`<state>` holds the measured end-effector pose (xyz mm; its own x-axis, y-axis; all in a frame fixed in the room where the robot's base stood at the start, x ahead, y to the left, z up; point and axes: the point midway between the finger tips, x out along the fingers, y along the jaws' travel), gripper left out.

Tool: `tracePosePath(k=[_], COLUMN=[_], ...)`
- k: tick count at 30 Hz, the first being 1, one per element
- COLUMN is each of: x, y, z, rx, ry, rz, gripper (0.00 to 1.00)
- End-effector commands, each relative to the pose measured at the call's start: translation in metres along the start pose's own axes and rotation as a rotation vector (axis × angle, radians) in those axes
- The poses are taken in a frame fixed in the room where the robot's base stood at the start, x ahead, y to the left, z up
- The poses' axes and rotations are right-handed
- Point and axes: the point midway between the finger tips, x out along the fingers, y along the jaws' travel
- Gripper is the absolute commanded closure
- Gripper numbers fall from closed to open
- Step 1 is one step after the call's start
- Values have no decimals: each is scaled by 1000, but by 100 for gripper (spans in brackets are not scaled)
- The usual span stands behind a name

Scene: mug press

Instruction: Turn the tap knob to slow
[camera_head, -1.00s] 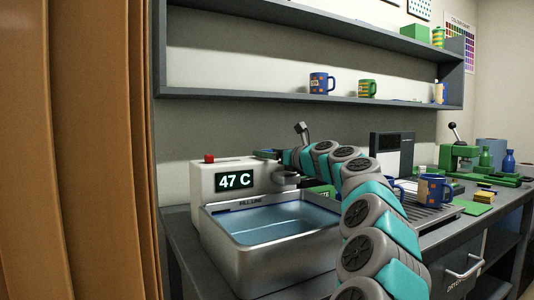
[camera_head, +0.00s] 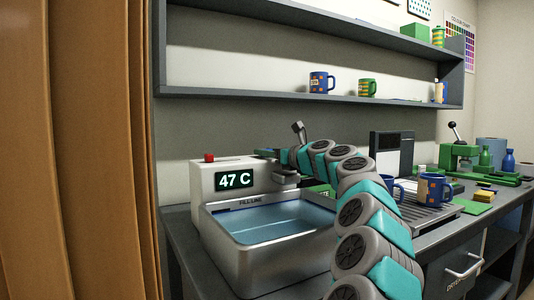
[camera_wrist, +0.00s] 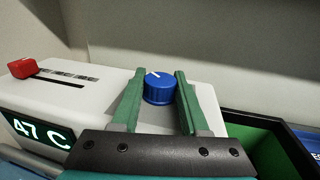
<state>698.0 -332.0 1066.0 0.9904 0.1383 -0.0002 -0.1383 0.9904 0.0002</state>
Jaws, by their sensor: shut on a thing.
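The blue tap knob (camera_wrist: 159,88) sits on top of the white tap housing (camera_wrist: 104,88) in the wrist view. Its white pointer mark points to the upper left. The green fingers of my gripper (camera_wrist: 160,74) stand on either side of the knob and are shut on it. In the head view my gripper (camera_head: 268,153) is above the right part of the housing (camera_head: 208,184), and my arm hides much of that area. The temperature display (camera_head: 234,180) reads 47 C. The grey basin (camera_head: 218,228) in front holds water (camera_head: 280,222).
A red slider (camera_wrist: 23,67) is at the housing's left end. A green-lined dark box (camera_wrist: 262,140) stands to its right. Blue mugs (camera_head: 433,188) stand on the drain rack right of my arm. A shelf (camera_head: 260,95) with mugs hangs above.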

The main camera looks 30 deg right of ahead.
Motion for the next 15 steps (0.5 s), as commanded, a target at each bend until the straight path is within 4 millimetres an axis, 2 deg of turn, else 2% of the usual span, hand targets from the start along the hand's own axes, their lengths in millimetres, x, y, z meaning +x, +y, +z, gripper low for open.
tracePosePath(k=[1, 3, 15], x=[0, 0, 2], y=[0, 0, 2], z=[0, 0, -1], rx=[0, 0, 4], ry=[0, 0, 3], rz=[0, 0, -57], gripper=[93, 100, 100])
